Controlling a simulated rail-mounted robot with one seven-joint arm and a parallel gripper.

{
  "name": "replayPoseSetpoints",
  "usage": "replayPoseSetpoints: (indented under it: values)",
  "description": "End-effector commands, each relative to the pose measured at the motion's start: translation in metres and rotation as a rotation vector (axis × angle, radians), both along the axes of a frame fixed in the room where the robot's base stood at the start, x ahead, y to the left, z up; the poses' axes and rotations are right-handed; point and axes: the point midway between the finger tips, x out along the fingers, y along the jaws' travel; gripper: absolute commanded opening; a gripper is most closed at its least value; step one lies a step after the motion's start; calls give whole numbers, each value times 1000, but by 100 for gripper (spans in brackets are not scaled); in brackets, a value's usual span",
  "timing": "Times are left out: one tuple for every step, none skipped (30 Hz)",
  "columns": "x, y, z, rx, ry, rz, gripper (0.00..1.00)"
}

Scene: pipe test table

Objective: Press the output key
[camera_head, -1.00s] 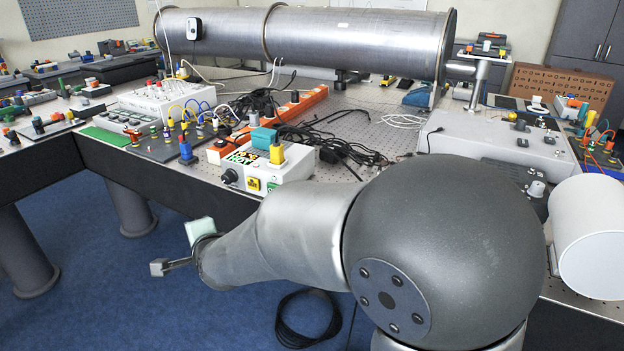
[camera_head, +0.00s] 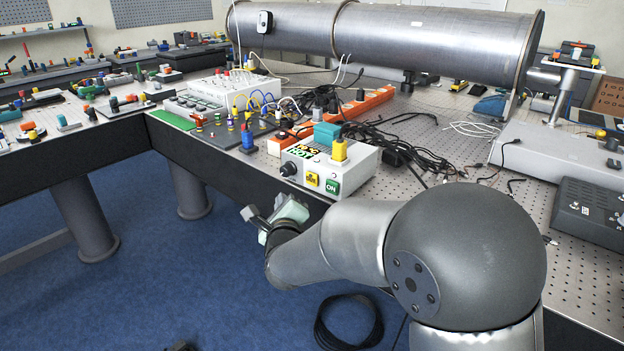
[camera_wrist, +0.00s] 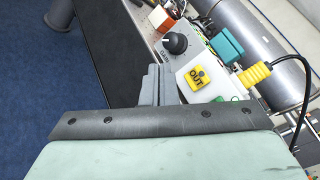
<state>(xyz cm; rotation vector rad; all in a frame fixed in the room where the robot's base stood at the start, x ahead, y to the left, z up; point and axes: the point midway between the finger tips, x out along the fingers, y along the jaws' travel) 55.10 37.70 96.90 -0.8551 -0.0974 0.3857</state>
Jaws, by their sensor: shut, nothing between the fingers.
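The output key is a yellow square key marked OUT (camera_wrist: 197,79) on the front of a white box; the head view shows it as a small yellow key (camera_head: 312,179). The white box (camera_head: 354,174) stands at the table's front edge, with a black knob (camera_head: 288,169) left of the key and a green ON key (camera_head: 332,187) right of it. My gripper (camera_head: 252,214) is shut and empty, off the table edge, left of and below the box. In the wrist view my shut fingers (camera_wrist: 157,84) point toward the box, left of the OUT key and apart from it.
A yellow plug (camera_wrist: 254,74) and a teal block (camera_head: 326,134) sit on the box top. An orange power strip (camera_head: 368,103) and black cables (camera_head: 400,145) lie behind it. A large metal pipe (camera_head: 430,40) spans the back. Open floor (camera_head: 150,270) lies before the table.

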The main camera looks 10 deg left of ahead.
Motion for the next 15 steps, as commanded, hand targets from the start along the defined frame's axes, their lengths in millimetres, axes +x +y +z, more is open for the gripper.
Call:
replayPoseSetpoints:
  values:
    - [6,-3,2,-1,0,-2,0]
    - [10,-5,2,-2,1,-2,0]
    - [15,-7,2,-3,2,-3,0]
    - [19,-9,2,-3,2,-2,0]
    - [23,-11,2,-3,2,-3,0]
    - [28,-13,3,-4,1,-2,0]
    - [32,-15,2,-2,1,-2,0]
    - [36,-17,2,-3,1,-2,0]
    - [41,-19,2,-3,1,-2,0]
    - [45,-21,2,-3,1,-2,0]
    - [48,-23,1,-3,1,-2,0]
    - [53,-24,-4,0,0,-3,0]
    - [56,-25,-4,0,0,-2,0]
    - [58,-27,-4,0,0,-2,0]
    - [62,-28,-3,0,0,-1,0]
